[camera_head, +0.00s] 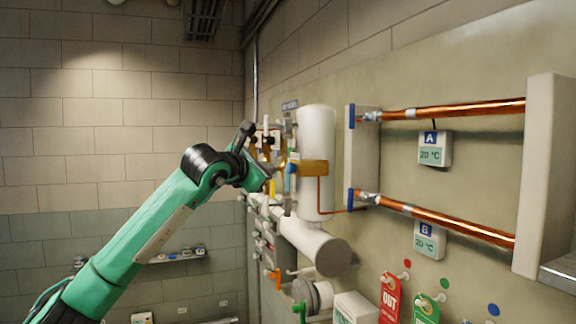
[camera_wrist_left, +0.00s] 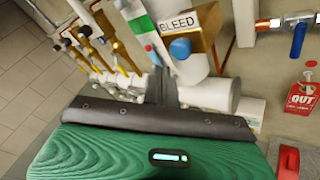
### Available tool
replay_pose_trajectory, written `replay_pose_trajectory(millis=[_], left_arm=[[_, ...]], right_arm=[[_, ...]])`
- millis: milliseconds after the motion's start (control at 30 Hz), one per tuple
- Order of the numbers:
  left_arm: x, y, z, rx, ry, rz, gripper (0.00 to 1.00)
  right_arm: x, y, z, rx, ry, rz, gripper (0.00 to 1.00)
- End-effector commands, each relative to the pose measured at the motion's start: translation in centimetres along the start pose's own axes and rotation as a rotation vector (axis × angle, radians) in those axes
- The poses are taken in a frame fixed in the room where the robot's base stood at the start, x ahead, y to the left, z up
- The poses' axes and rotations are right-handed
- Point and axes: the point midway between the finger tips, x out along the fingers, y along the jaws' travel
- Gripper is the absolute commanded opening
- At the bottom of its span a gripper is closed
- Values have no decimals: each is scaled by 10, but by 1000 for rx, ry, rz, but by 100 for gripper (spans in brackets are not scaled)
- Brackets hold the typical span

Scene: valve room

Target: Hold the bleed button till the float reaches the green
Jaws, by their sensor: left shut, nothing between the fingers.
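The bleed button is a blue round knob (camera_wrist_left: 180,48) on a brass block under a white BLEED label (camera_wrist_left: 176,24) in the wrist view. The brass block (camera_head: 314,167) shows in the head view, beside a tall white cylinder (camera_head: 317,125). Left of the button is a slim white gauge (camera_wrist_left: 146,35) with green and red marks; I cannot make out the float. My left gripper (camera_wrist_left: 161,78) is shut and empty, its tips just below and left of the button in the wrist view. Whether they touch anything is unclear. In the head view the gripper (camera_head: 268,176) is dark and partly merges with the fittings. My right gripper is out of view.
Several brass valves and pipes (camera_wrist_left: 88,35) crowd the left of the gauge. A thick white horizontal pipe (camera_head: 312,242) lies below. Copper pipes (camera_head: 460,108) and a red OUT tag (camera_head: 390,298) are to the right. The area before the left wall is open.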

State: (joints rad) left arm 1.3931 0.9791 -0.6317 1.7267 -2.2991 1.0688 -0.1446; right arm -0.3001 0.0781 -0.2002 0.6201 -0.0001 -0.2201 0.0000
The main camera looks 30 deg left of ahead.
Motion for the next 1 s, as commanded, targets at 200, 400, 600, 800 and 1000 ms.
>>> replay_pose_trajectory(millis=[200, 400, 600, 800, 1000], left_arm=[[9, -5, 5, 1, 1, 0, 0], [10, -6, 5, 1, 1, 1, 0], [10, -6, 5, 1, 1, 1, 0], [10, -6, 5, 1, 1, 0, 0], [10, -6, 5, 1, 1, 0, 0]], right_arm=[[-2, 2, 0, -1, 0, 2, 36], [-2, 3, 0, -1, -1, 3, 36], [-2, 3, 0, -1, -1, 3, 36], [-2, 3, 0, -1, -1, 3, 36], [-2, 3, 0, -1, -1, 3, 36]])
